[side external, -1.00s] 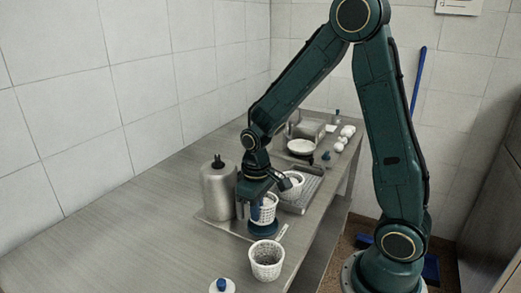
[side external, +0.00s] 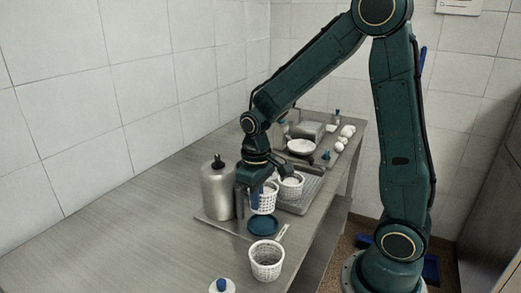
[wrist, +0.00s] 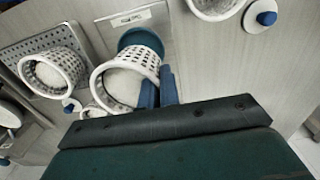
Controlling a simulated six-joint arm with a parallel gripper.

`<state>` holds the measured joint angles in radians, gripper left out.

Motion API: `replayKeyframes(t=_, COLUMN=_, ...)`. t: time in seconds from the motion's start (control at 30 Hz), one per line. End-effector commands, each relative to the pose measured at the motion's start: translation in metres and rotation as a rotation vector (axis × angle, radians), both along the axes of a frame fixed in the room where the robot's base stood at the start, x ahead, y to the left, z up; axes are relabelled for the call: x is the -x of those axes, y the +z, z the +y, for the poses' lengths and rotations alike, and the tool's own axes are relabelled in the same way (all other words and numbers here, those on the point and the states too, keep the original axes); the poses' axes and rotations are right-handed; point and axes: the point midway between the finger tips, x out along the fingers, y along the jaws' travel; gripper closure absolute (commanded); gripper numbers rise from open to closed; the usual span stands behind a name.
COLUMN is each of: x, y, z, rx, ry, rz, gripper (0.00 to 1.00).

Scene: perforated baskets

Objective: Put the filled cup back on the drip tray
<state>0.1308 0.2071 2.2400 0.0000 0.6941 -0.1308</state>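My gripper (side external: 255,196) is shut on the wall of a white perforated cup (side external: 264,204) and holds it above a round blue pad (side external: 262,227). In the wrist view, the cup (wrist: 124,72) has white contents, and my blue fingers (wrist: 159,90) are at its right side. The grey drip tray (side external: 317,184) lies just behind and right of the held cup. In the wrist view, the perforated tray (wrist: 60,36) is at upper left. Another white cup (side external: 292,189) with white contents stands on it.
A metal canister (side external: 217,190) stands left of my gripper. An empty-looking white basket (side external: 267,264) and a white thing with a blue knob (side external: 222,286) are at the front. A white bowl (side external: 300,147) and white balls (side external: 340,146) are farther back. The table's left is clear.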

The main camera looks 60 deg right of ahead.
Motion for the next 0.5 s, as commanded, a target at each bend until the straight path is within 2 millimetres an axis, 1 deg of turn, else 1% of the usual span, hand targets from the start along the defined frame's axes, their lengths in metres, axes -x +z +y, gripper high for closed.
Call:
replayKeyframes(t=0.33, x=0.000, y=0.002, z=0.000, rx=0.000, ry=0.000, rz=-0.001, gripper=1.00)
replayKeyframes(t=0.5, x=-0.001, y=0.015, z=0.000, rx=0.000, ry=0.000, rz=-0.003, gripper=1.00)
